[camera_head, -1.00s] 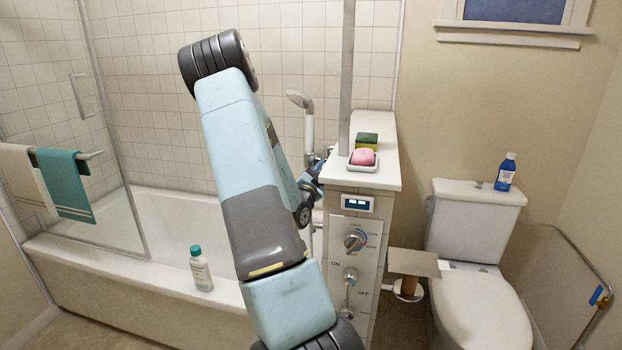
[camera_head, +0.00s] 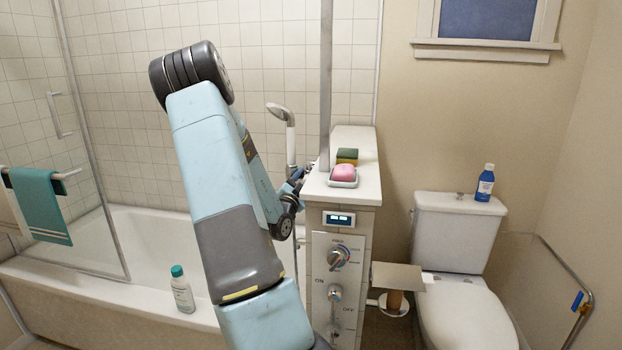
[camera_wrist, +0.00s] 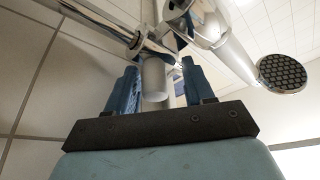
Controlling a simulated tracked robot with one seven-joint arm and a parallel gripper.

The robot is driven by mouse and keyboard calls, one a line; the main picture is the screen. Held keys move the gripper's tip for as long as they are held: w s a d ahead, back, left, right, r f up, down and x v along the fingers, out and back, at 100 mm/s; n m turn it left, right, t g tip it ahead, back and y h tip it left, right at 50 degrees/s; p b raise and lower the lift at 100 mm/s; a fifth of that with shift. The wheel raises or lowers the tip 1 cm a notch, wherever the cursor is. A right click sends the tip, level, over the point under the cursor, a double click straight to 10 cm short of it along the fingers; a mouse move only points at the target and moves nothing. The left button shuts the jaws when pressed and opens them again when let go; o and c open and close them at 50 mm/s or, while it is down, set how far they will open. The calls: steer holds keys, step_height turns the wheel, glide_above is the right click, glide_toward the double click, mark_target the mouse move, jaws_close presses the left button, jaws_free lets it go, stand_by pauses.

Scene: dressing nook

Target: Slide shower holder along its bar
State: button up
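The hand shower shows behind my arm in the head view, its white head (camera_head: 281,112) above a pale handle. In the wrist view its round dark-faced head (camera_wrist: 283,73) is at the right, and its handle runs to a chrome holder (camera_wrist: 200,22) at the top. A chrome bar (camera_wrist: 110,25) crosses the upper left. My gripper (camera_wrist: 160,68) has two blue fingers apart, on either side of a short white cylinder (camera_wrist: 155,82). Gaps show beside it; I cannot tell which part it is. In the head view my gripper (camera_head: 297,180) is partly hidden beside the half wall.
A half wall (camera_head: 365,185) stands right of the gripper, with pink soap (camera_head: 343,173) and a sponge (camera_head: 347,156) on top. A metal post (camera_head: 325,80) rises at its left edge. A bottle (camera_head: 182,290) stands on the tub rim (camera_head: 110,290). A toilet (camera_head: 460,220) is at the right.

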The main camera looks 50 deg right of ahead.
steer(key=shift+f, duration=0.1)
steer(key=v, duration=1.3)
steer(key=shift+s+a, duration=0.2)
steer(key=shift+a, duration=0.15)
